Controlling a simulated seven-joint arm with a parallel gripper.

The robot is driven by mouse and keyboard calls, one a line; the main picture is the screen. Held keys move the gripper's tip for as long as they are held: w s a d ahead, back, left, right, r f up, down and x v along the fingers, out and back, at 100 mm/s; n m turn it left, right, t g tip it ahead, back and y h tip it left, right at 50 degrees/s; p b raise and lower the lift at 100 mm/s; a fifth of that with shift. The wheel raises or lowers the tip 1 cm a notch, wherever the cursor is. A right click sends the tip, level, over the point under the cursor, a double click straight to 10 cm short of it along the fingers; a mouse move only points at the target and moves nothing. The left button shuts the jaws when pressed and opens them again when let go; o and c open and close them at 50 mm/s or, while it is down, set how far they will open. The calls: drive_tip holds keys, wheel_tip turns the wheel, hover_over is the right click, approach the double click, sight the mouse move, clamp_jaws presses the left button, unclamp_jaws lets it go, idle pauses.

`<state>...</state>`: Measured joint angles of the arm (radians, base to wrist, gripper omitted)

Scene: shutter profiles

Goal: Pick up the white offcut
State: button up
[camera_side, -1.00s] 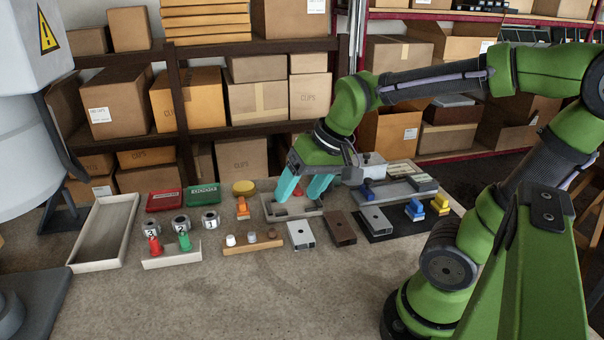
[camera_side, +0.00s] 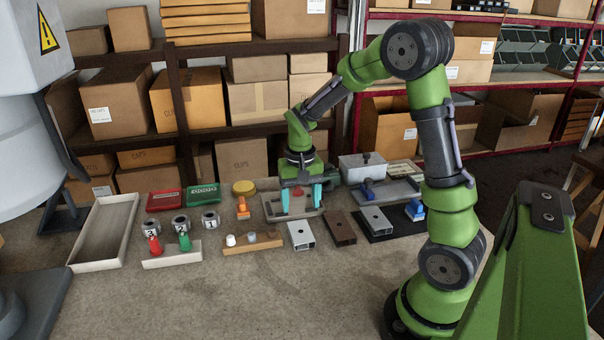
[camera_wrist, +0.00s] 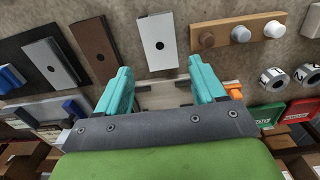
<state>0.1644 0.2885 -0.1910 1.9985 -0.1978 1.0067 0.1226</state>
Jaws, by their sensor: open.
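The white offcut (camera_side: 300,236), a short pale block with a dark hole, lies on the table between a wooden strip and a brown block. In the wrist view the white offcut (camera_wrist: 158,56) lies just beyond my fingertips, roughly in line with the gap between them. My gripper (camera_side: 301,203) points down over a pale fixture (camera_side: 270,210) behind the offcut. Its two teal fingers are apart, and nothing is held between them. The gripper (camera_wrist: 160,70) also shows open in the wrist view. I cannot tell its exact height.
The brown block (camera_side: 340,229) and a grey block (camera_side: 375,220) on a black plate lie right of the offcut. The wooden strip (camera_side: 235,249) with several round pegs lies left. A white lidded box (camera_side: 362,168) stands behind. The front of the table is clear.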

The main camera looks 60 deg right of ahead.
sight(300, 227)
wheel_tip(300, 227, down, 9)
drive_tip(key=shift+r, duration=0.1)
idle(0.4)
drive_tip(key=shift+c, duration=0.4)
drive_tip(key=c, duration=0.7)
